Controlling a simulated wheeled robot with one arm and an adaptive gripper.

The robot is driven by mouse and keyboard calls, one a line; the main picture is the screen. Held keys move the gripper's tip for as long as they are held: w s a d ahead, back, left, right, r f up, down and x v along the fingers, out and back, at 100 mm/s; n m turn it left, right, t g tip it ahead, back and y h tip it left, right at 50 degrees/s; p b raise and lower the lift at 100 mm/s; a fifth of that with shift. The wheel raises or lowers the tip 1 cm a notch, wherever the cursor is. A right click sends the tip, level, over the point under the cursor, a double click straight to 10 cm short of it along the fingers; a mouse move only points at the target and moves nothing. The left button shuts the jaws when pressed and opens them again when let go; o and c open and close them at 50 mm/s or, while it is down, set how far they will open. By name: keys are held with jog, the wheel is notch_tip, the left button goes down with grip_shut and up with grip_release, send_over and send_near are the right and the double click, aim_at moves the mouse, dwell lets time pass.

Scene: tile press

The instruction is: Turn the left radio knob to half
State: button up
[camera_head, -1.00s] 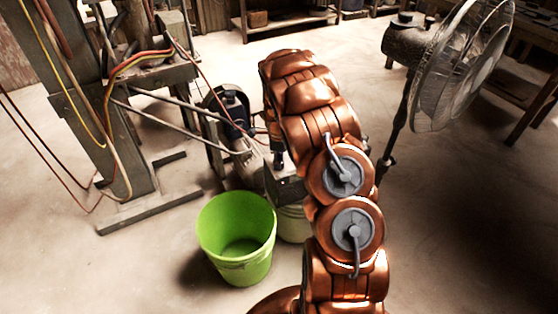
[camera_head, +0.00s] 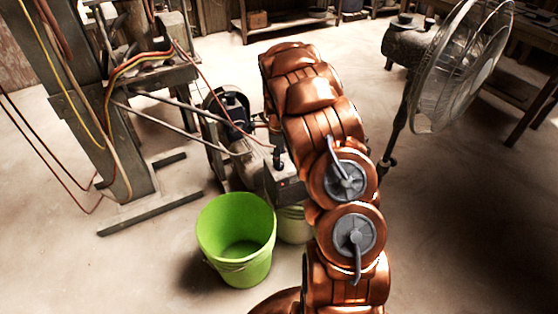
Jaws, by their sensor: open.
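No radio and no knob can be made out in the head view. My copper-coloured arm rises through the middle of the picture and bends over at its top. My gripper cannot be made out; the far end of the arm is hidden behind its own links. A small dark part shows at the arm's left edge, above a grey box, but I cannot tell what it belongs to.
A green bucket (camera_head: 236,240) stands on the floor left of my arm, with a paler bucket (camera_head: 293,224) beside it. A press frame with hoses (camera_head: 110,130) stands at the left. A standing fan (camera_head: 462,68) is at the right. The right foreground floor is clear.

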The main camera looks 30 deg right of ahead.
notch_tip(320, 180, up, 9)
dwell(0.3)
dwell(0.4)
jog(key=s+a+r+n+g, duration=0.1)
jog(key=s+a+r+n, duration=0.5)
jog(key=s, duration=0.3)
jog(key=s+a+r+n, duration=0.4)
jog(key=s+a+n, duration=0.3)
jog(key=s+a, duration=0.15)
jog(key=s+a+n+g, duration=0.1)
jog(key=s+a+n, duration=0.2)
jog(key=s+n, duration=0.3)
jog(key=s+a+n, duration=0.3)
jog(key=s, duration=0.5)
jog(key=s+a+n+g, duration=0.1)
jog(key=s+a+n, duration=0.35)
jog(key=s, duration=0.25)
notch_tip(320, 180, up, 19)
jog(key=t+p, duration=0.1)
jog(key=p, duration=1.6)
jog(key=shift+d, duration=0.45)
